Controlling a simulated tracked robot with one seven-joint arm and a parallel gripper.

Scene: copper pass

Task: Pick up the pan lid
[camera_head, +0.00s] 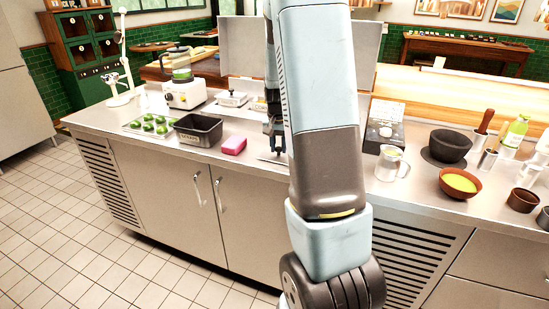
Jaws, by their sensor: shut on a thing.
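My gripper (275,146) shows only in part beside my own arm, which hides its right side. It points down just above the steel counter and is shut on the pan lid (270,159). Only a thin, flat, grey sliver of the lid shows under the fingers, at the left of my arm. The rest of the lid is hidden. I cannot tell whether the lid touches the counter.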

